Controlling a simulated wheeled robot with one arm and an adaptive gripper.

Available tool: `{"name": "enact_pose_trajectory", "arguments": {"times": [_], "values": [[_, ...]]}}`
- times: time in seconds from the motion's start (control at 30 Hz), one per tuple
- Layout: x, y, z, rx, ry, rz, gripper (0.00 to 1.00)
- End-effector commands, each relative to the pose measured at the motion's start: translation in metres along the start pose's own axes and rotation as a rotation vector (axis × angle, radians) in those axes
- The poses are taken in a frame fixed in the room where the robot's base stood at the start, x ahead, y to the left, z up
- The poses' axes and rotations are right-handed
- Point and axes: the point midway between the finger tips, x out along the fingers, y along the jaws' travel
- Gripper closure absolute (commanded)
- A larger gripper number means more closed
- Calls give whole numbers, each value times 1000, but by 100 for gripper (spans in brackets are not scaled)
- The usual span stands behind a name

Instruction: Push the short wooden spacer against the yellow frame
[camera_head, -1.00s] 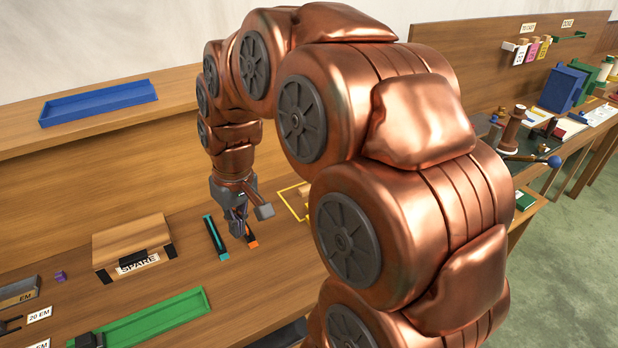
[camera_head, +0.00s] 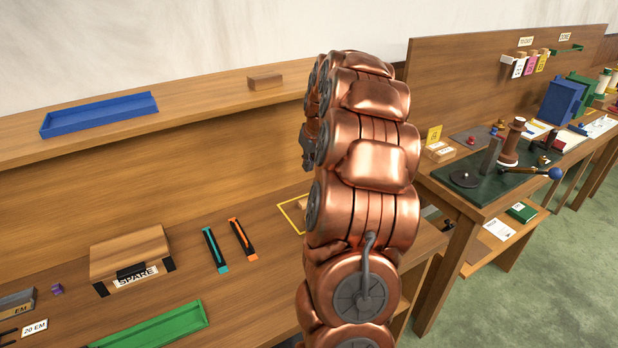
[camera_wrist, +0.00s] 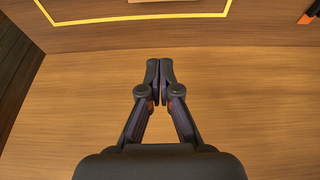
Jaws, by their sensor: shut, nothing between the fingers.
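The yellow frame (camera_head: 289,220) is a thin outline on the workbench, partly hidden behind my arm in the head view. Its near edge (camera_wrist: 140,20) runs across the top of the wrist view. A pale wooden piece (camera_head: 302,203) lies inside the frame, mostly hidden by my arm; its edge (camera_wrist: 165,1) is cut off at the top of the wrist view. I cannot tell its length or whether it touches the frame. My gripper (camera_head: 307,150) is raised above the bench. In the wrist view my gripper (camera_wrist: 159,82) is shut and empty, with bare wood beneath it.
Black holders with teal (camera_head: 216,250) and orange (camera_head: 243,240) strips lie left of the frame. A wooden SPARE box (camera_head: 130,252) and green tray (camera_head: 155,328) are farther left. A wooden block (camera_head: 265,81) and blue tray (camera_head: 100,108) sit on the upper shelf.

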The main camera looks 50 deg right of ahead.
Motion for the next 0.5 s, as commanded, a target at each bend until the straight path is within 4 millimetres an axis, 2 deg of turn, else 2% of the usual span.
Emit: {"name": "enact_pose_trajectory", "arguments": {"times": [0.5], "values": [[74, -2, 1, -1, -5, -3, 100]]}}
